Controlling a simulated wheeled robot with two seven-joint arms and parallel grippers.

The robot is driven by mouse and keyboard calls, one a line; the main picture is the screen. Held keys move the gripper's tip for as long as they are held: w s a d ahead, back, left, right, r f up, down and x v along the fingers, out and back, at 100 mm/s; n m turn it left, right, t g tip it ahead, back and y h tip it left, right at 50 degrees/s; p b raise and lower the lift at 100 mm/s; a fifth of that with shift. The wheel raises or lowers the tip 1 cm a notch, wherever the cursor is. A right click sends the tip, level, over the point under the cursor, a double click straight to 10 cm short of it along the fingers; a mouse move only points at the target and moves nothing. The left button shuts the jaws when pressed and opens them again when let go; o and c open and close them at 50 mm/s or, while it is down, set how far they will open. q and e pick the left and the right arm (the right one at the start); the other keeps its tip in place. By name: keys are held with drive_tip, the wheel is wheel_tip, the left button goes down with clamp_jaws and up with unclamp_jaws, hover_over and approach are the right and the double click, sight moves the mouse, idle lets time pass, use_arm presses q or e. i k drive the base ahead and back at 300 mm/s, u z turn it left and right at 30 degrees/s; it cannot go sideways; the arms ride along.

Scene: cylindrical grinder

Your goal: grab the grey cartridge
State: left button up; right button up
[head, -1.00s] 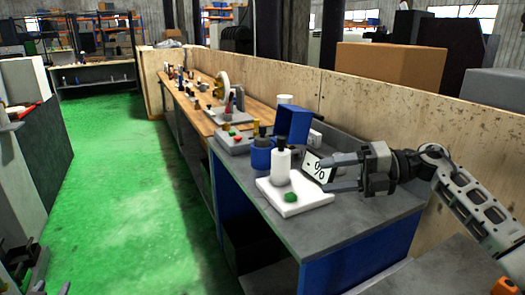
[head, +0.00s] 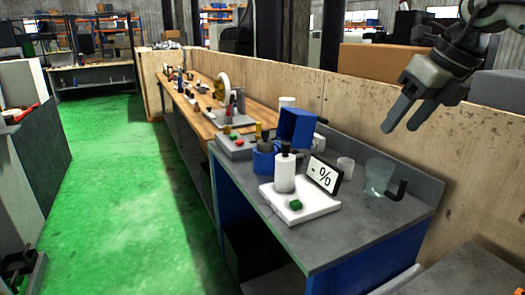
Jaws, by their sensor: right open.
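I cannot pick out the grey cartridge with certainty. A small pale cylinder (head: 345,167) stands on the grey bench top behind the "- %" display, too small to identify. My right gripper (head: 402,125) is at the upper right, raised above the right end of the bench. Its two fingers point down and left, apart, with nothing between them. It touches nothing. My left gripper is not in view.
On the grey bench (head: 362,224) are a white scale plate (head: 316,212) with a white bottle (head: 285,172), a display (head: 322,174), a clear beaker (head: 379,177) and a blue box (head: 297,127). A wooden panel (head: 440,150) runs behind. The front right bench top is clear.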

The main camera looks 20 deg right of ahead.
sight(265, 145)
drive_tip(key=i, duration=1.85)
